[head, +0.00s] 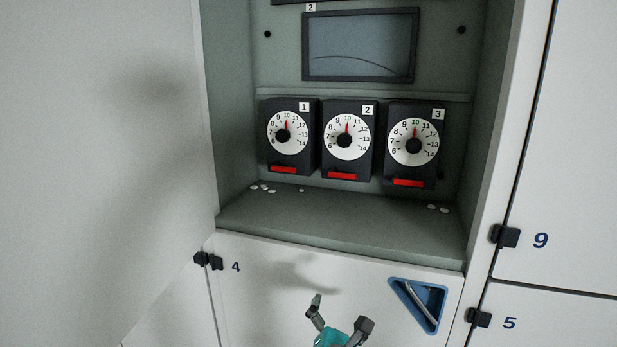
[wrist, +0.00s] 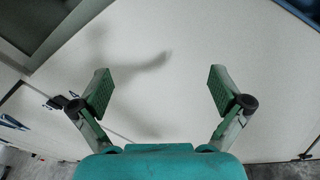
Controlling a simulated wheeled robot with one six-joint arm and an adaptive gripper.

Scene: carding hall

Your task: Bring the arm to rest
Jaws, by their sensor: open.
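My gripper (head: 340,316) shows at the bottom of the head view, in front of the white panel marked 4 (head: 285,262). Its two fingers stand apart with nothing between them. In the wrist view my gripper (wrist: 160,88) is also open and empty, with the white panel (wrist: 160,110) behind it and a soft shadow on that panel. No touch with the panel shows. The rest of my arm is out of the head view.
Above is an open recess with a grey-green shelf (head: 340,225) and three dial units, dial 1 (head: 288,133), dial 2 (head: 346,138) and dial 3 (head: 412,145). A blue triangular recessed handle (head: 408,283) lies right of my gripper. Black latches (head: 506,236) sit along the panel edges.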

